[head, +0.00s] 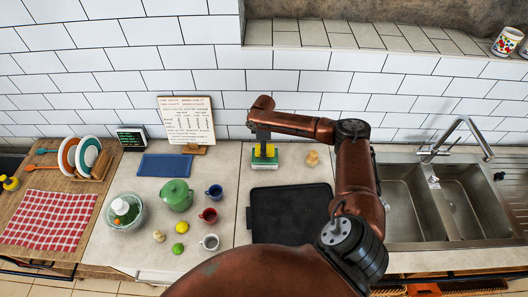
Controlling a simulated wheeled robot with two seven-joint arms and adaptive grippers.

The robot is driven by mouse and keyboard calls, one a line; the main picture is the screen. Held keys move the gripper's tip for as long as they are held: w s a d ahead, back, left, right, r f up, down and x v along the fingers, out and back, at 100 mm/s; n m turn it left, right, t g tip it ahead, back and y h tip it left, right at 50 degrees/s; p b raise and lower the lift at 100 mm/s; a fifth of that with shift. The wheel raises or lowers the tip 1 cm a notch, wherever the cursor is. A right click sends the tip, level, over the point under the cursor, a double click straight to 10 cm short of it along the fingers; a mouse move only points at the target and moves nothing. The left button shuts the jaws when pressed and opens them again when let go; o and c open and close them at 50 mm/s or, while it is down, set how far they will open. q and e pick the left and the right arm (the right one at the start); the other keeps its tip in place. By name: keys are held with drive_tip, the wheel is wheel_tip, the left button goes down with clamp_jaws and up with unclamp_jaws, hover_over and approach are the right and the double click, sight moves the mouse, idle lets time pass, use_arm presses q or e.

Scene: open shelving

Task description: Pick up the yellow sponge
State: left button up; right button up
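The yellow sponge (270,153), with a green layer (264,164) showing below it, is on the counter behind the black board. My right gripper (263,150) points down right at the sponge, its arm reaching in from the lower right and bending left. The gripper's dark fingers cover part of the sponge. They are small here, and I cannot tell whether they are closed on it or whether it is lifted. My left gripper is not in view.
The black board (290,213) lies in front of the sponge. A small tan jar (312,158) stands to its right. A recipe stand (187,122), blue mat (164,165), green pot (176,195) and several mugs are left. The sink (440,205) is right.

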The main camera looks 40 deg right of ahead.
drive_tip(key=s+a+r+b, duration=0.1)
drive_tip(key=s+a+r, duration=0.3)
drive_tip(key=s+r, duration=0.7)
drive_tip(key=shift+s+a, duration=0.15)
drive_tip(key=shift+s, duration=1.1)
drive_tip(key=shift+r, duration=0.1)
